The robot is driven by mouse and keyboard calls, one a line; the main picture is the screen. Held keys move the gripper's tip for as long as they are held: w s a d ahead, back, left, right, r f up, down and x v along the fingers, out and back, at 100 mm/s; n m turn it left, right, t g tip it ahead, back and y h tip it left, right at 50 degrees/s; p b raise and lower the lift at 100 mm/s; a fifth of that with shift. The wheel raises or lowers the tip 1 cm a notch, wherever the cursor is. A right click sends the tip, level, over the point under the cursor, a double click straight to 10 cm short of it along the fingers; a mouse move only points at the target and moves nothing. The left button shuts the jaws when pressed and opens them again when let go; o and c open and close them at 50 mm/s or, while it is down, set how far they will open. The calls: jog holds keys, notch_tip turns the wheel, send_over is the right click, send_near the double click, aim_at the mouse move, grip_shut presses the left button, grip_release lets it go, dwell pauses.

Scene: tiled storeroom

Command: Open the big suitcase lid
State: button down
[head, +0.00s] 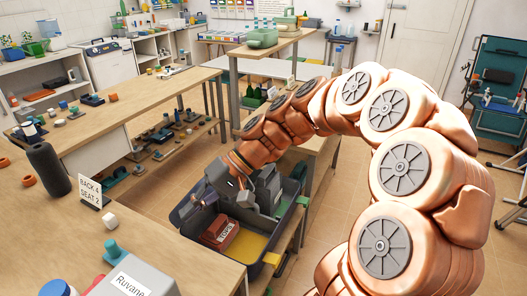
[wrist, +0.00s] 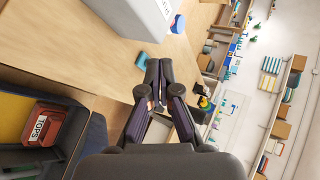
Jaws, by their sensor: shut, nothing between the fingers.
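The big suitcase (head: 262,262) is a dark grey case on a low wooden shelf or bench near the middle of the head view. Its inside shows, with a yellow floor and a red box (head: 222,233) labelled TOPS. It also shows at the left edge of the wrist view (wrist: 62,93), with the red box (wrist: 42,123) inside. I cannot clearly make out the lid; my arm covers part of the case. My gripper (head: 187,211) is over the case's left side, shut and empty. Its fingertips (wrist: 158,68) are close together in the wrist view, apart from the red box.
A wooden table (head: 150,235) at the left carries a dark bottle (head: 48,168), a BACK 4 SEAT 2 sign (head: 89,190) and a white box (head: 128,285). A taller table (head: 265,50) with a green case stands behind.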

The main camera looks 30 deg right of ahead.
jog(key=w+d+m+t+y+b, duration=0.2)
jog(key=w+d+m+t+y, duration=0.15)
jog(key=w+d, duration=0.55)
jog(key=w+d+f+m+t+h+b, duration=0.1)
jog(key=d+f+m+t+h, duration=0.2)
jog(key=d, duration=0.7)
jog(key=w+d+f+m+t+b, duration=0.15)
jog(key=d+f+t, duration=0.3)
jog(key=d, duration=0.65)
jog(key=w+d+f+m+t+h+b, duration=0.1)
jog(key=d+f+m+t+h, duration=0.3)
jog(key=d, duration=0.6)
jog(key=w+a+r+y+p, duration=0.1)
jog(key=w+a, duration=0.2)
jog(key=w, duration=0.3)
jog(key=w+a+r+n+y+p, duration=0.1)
jog(key=w+a, duration=0.2)
jog(key=w, duration=0.2)
jog(key=shift+w+a+r+t, duration=0.3)
jog(key=shift+w+a+r, duration=0.05)
jog(key=shift+w+a, duration=0.05)
